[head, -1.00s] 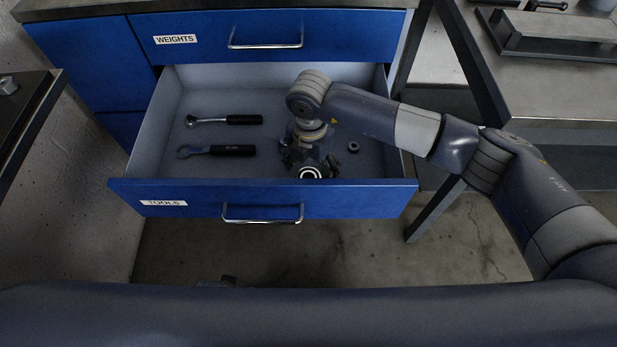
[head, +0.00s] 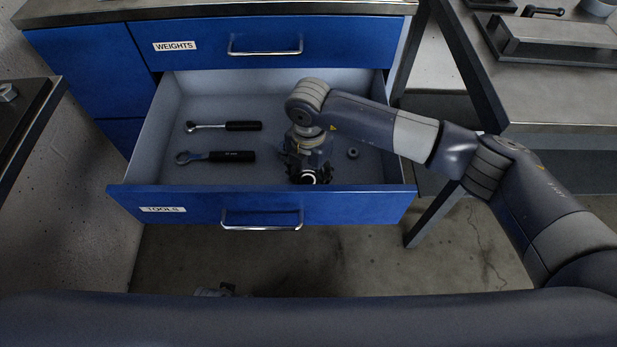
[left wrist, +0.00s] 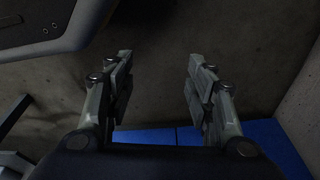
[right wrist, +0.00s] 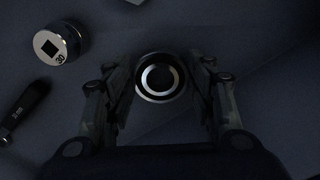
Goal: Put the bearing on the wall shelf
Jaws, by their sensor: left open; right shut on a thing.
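The bearing (head: 309,178), a dark ring with a bright inner ring, is in the open TOOLS drawer (head: 190,204), near its front wall. In the right wrist view the bearing (right wrist: 160,78) sits between the fingertips. My right gripper (right wrist: 160,92) is shut on it, pointing down into the drawer; in the head view the gripper (head: 309,168) partly hides it. My left gripper (left wrist: 160,85) is open and empty, in front of bare concrete with blue panels below. The wall shelf is not recognisable in these views.
Two black-handled tools, a ratchet (head: 225,126) and a wrench (head: 217,157), lie left in the drawer. A small round part (head: 353,153) lies right of the gripper; the right wrist view shows a cylinder marked 30 (right wrist: 60,44). A metal bench (head: 560,90) stands at right.

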